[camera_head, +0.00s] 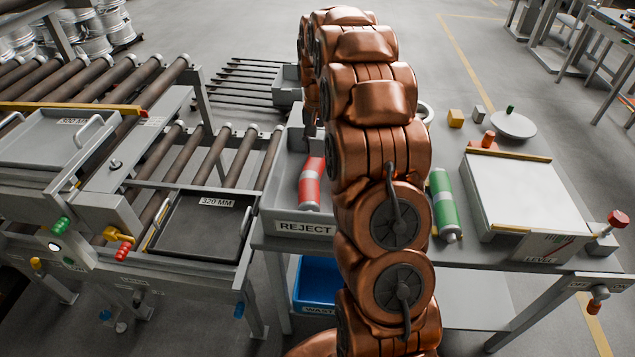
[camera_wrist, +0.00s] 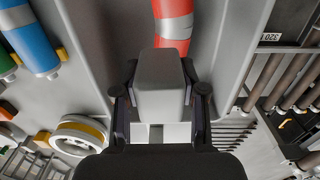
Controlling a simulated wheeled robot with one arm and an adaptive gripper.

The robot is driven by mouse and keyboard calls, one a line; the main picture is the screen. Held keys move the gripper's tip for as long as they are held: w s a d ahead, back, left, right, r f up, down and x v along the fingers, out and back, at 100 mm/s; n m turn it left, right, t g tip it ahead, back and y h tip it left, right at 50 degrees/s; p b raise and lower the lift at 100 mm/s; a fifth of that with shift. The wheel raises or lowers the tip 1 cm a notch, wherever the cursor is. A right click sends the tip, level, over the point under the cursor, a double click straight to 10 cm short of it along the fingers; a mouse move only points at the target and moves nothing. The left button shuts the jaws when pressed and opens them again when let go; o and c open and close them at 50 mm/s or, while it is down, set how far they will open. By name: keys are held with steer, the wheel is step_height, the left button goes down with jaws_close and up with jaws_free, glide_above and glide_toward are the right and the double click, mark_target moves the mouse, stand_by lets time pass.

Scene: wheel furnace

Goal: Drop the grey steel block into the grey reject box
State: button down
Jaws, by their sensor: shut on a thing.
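The grey steel block (camera_wrist: 160,72) is between the two fingers of my gripper (camera_wrist: 160,108) in the wrist view, and the gripper is shut on it. The grey reject box (camera_head: 284,192), labelled REJECT, is left of my arm in the head view. It holds a red can with a white band (camera_head: 310,183). In the wrist view the box's wall (camera_wrist: 240,45) runs beside the block, and the red can (camera_wrist: 173,22) shows just past the block's end. The block appears over the box; its height above the floor is unclear. My arm hides the gripper in the head view.
A roller conveyor with a black 320 MM tray (camera_head: 200,232) is at left. A blue bin (camera_head: 318,285) sits below.

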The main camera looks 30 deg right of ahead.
steer(key=shift+f, duration=2.4)
steer(key=c, duration=0.6)
jaws_free()
step_height(320, 180, up, 12)
steer(key=shift+f, duration=0.15)
